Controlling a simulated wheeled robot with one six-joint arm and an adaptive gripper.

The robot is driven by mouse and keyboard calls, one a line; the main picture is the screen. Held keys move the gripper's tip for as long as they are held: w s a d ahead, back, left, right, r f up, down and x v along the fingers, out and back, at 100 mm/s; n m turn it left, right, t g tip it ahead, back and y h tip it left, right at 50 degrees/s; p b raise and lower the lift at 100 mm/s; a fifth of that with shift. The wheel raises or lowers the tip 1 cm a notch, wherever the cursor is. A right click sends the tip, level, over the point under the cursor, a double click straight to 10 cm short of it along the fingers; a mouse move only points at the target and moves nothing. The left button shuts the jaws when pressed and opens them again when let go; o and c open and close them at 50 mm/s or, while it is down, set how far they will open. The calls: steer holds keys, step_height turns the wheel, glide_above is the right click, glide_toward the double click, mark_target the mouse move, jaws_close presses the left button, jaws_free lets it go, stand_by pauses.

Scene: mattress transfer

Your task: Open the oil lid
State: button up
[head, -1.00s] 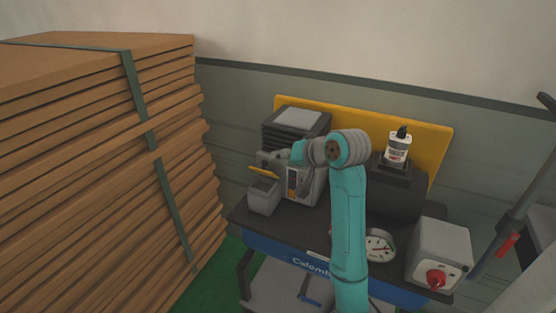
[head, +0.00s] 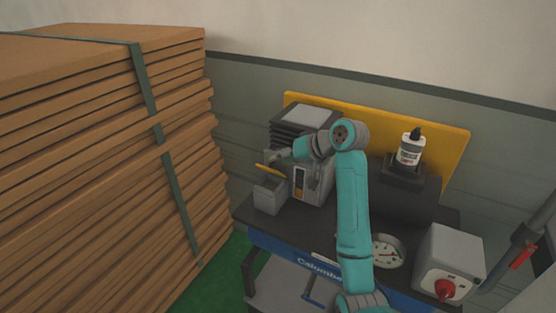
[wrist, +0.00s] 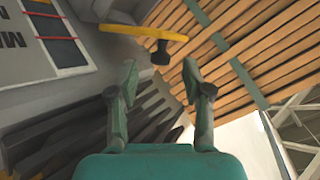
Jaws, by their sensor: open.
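A thin yellow lid (head: 269,170) sits at the top of a small grey box (head: 268,197) on the front left of the grey machine. A dark gap shows between lid and box. In the wrist view the yellow lid (wrist: 145,33) appears nearly edge-on, with a dark knob (wrist: 160,54) on it. My gripper (wrist: 160,72) is open and empty. Its two fingertips lie just short of the knob, one to each side in the picture, with no contact that I can make out. In the head view my gripper (head: 275,157) is small, just behind and above the lid.
The grey machine (head: 312,178) stands close behind the box on a dark table. Stacked brown boards (head: 90,170) rise at the left.

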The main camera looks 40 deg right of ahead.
steer(key=shift+x, duration=1.05)
jaws_close()
steer(key=shift+w+d+r, duration=0.2)
steer(key=shift+w+d, duration=0.05)
steer(key=shift+d, duration=0.25)
jaws_free()
